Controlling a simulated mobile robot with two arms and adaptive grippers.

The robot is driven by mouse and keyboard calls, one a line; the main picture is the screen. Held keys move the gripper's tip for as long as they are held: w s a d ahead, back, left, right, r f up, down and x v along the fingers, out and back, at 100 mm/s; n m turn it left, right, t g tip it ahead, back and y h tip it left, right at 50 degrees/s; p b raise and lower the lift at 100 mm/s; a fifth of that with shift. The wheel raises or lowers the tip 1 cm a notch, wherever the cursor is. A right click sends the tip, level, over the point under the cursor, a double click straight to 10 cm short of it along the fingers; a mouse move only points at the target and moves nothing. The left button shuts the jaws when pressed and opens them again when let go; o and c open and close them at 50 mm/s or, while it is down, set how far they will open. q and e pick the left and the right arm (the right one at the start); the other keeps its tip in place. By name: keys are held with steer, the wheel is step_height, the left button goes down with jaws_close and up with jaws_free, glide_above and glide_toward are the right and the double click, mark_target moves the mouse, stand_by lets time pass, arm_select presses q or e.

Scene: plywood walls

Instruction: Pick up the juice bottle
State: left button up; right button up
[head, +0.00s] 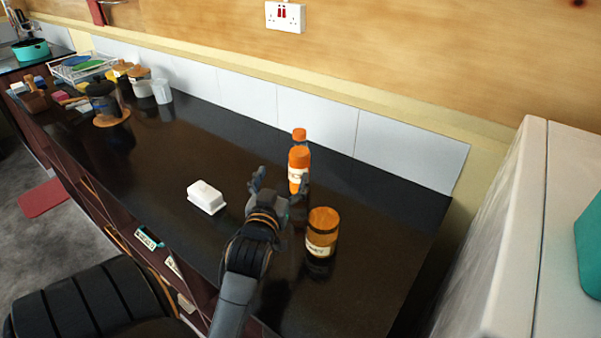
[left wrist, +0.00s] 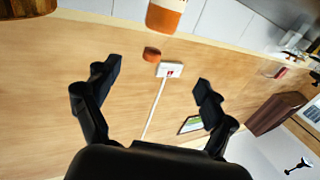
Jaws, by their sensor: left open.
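My right gripper is out of view.
A brown jar with a wooden lid (head: 321,240) stands close right of my left gripper. A white butter dish (head: 205,197) lies to its left. Several jars and a dish rack (head: 80,68) are at the far left. A tiled wall runs behind; a white appliance (head: 500,230) stands right.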

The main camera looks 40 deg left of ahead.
mark_target(297, 162)
arm_select(q)
steer(key=w+a+f, duration=0.1)
steer(key=w, duration=0.1)
steer(key=w+a+f+b, duration=0.1)
steer(key=w+a, duration=0.1)
steer(key=w, duration=0.1)
steer(key=w+a+f, duration=0.1)
steer(key=w, duration=0.1)
steer(key=shift+w+a+f, duration=0.25)
steer(key=shift+w+f, duration=0.1)
steer(key=shift+w+a, duration=0.15)
steer(key=shift+w, duration=0.3)
steer(key=x, duration=0.1)
steer(key=p+x, duration=0.1)
steer(key=x, duration=0.1)
steer(key=shift+w, duration=0.35)
steer(key=shift+w+a+f, duration=0.1)
steer(key=shift+w, duration=0.3)
steer(key=c, duration=1.6)
steer(key=shift+c, duration=0.6)
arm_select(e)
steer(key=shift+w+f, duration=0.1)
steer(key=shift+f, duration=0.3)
